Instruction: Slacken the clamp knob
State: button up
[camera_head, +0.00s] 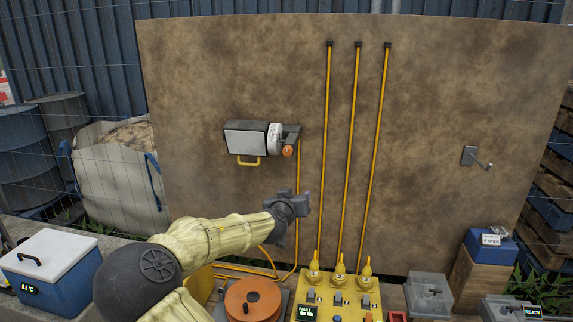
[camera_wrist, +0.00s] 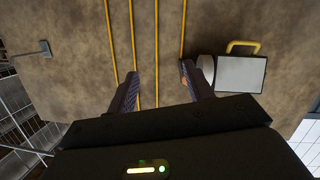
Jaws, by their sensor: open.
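A boxy device (camera_head: 247,138) with a pale front panel, a white collar and a yellow handle is mounted on the brown wall panel, left of centre. A small orange knob (camera_head: 288,150), which looks like the clamp knob, sits at its right end under a dark bracket (camera_head: 292,132). My gripper (camera_head: 290,203) is below the knob in the head view, apart from it. In the wrist view my gripper (camera_wrist: 160,85) is open and empty, its two fingers pointing at the wall. There the device (camera_wrist: 240,74) appears upside down at the right, and the knob is mostly hidden by the right finger.
Yellow pipes (camera_head: 325,140) run up the wall right of the device. A yellow block (camera_head: 338,300) with several yellow fittings and an orange reel (camera_head: 253,300) stand below. A hook bracket (camera_head: 476,157) is at the right.

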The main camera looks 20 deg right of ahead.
aim_at(287, 153)
jog(key=w+a+r+n+t, duration=0.1)
jog(key=w+a+r+t, duration=0.2)
jog(key=r, duration=0.3)
jog(key=shift+a+n+b, duration=0.3)
jog(key=shift+a+b, duration=0.05)
jog(key=shift+a, duration=0.55)
jog(key=p+x, duration=0.1)
jog(key=x, duration=0.4)
jog(key=p+x, duration=0.1)
jog(key=x, duration=0.4)
jog(key=p+x, duration=0.1)
jog(key=x, duration=0.5)
jog(key=shift+s+d+r+p, duration=0.15)
jog(key=shift+r+p, duration=0.1)
jog(key=shift+p, duration=0.15)
jog(key=shift+x, duration=0.8)
jog(key=c, duration=1)
